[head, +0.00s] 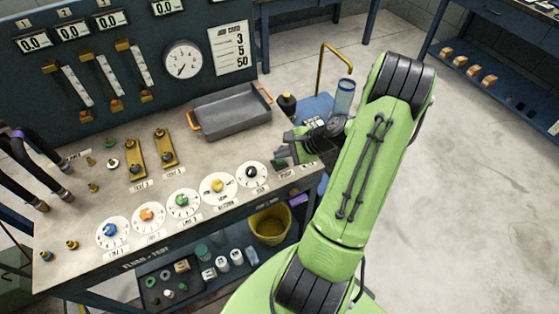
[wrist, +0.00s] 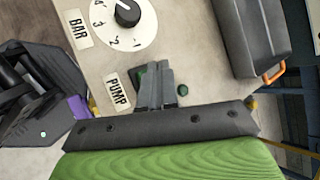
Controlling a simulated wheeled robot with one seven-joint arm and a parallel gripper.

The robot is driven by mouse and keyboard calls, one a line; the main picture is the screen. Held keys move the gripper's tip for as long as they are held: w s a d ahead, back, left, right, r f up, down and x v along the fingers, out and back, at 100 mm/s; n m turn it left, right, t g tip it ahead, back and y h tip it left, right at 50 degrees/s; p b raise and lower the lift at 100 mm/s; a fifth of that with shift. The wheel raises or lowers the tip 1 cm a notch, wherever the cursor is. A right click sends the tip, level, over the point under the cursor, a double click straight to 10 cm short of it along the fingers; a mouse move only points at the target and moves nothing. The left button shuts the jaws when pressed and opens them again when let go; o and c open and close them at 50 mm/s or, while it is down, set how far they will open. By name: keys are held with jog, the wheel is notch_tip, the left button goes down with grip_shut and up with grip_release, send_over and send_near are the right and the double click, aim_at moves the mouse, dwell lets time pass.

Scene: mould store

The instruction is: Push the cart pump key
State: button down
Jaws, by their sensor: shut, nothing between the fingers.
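The label reading PUMP (wrist: 118,92) is on the bench top at its right end; it also shows in the head view (head: 287,175). A dark green key (wrist: 147,73) sits beside this label, mostly hidden behind my fingers. My gripper (wrist: 160,75) is shut and empty, with its fingertips over the key. Whether they touch it I cannot tell. In the head view my gripper (head: 284,154) is at the bench's right end, and it hides the key there. A small green round button or lamp (wrist: 183,90) is right of the fingers in the wrist view.
The BAR dial (head: 252,173) is left of my gripper. A grey tray (head: 230,112) with orange handles lies behind it. A blue cart (head: 316,106) with a brass handle and a clear cylinder (head: 344,98) stands beyond the bench. Open floor lies to the right.

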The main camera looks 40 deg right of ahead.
aim_at(282, 161)
jog(key=shift+f, duration=0.4)
dwell(0.5)
jog(key=shift+r+p, duration=0.65)
jog(key=shift+r, duration=0.3)
notch_tip(282, 161, up, 6)
jog(key=p, duration=0.5)
